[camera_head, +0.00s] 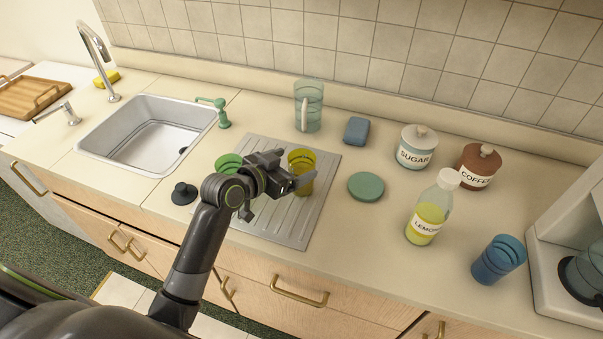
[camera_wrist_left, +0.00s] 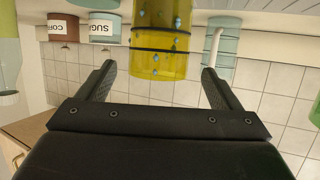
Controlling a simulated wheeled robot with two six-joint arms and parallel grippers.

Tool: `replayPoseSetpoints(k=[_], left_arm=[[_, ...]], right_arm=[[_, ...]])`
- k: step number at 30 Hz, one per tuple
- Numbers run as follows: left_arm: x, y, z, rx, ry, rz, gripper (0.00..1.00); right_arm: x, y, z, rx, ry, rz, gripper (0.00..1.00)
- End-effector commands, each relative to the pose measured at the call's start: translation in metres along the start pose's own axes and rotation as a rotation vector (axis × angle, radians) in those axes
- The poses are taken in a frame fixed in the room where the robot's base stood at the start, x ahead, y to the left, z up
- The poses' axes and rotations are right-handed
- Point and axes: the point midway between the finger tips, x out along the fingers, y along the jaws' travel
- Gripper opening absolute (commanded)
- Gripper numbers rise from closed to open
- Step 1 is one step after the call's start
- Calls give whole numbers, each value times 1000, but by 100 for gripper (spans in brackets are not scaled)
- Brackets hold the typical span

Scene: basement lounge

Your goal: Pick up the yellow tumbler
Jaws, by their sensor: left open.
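The yellow tumbler (camera_head: 301,171) stands on the grey ridged drainboard, right of the sink. My left gripper (camera_head: 304,184) is at the tumbler, partly in front of it in the head view. In the left wrist view the yellow tumbler (camera_wrist_left: 160,40), with dark bands and blue drops, shows upside down between the two open fingers (camera_wrist_left: 157,82). I cannot tell whether either finger touches it. My right gripper is in neither view.
A green tumbler (camera_head: 228,163) stands left of the yellow one, partly hidden by my left arm. A lemon bottle (camera_head: 427,215) and blue tumbler (camera_head: 498,260) stand to the right. The sink (camera_head: 150,130) is left.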

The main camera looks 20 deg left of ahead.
Motion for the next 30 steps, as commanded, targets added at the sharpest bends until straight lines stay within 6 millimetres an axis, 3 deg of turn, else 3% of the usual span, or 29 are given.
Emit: replayPoseSetpoints(k=[9,19,30], left_arm=[[35,2,1,-1,0,0,86],[38,2,2,0,0,0,85],[38,2,2,0,0,-1,36]], right_arm=[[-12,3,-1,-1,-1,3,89],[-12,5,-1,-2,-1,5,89],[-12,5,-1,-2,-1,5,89]])
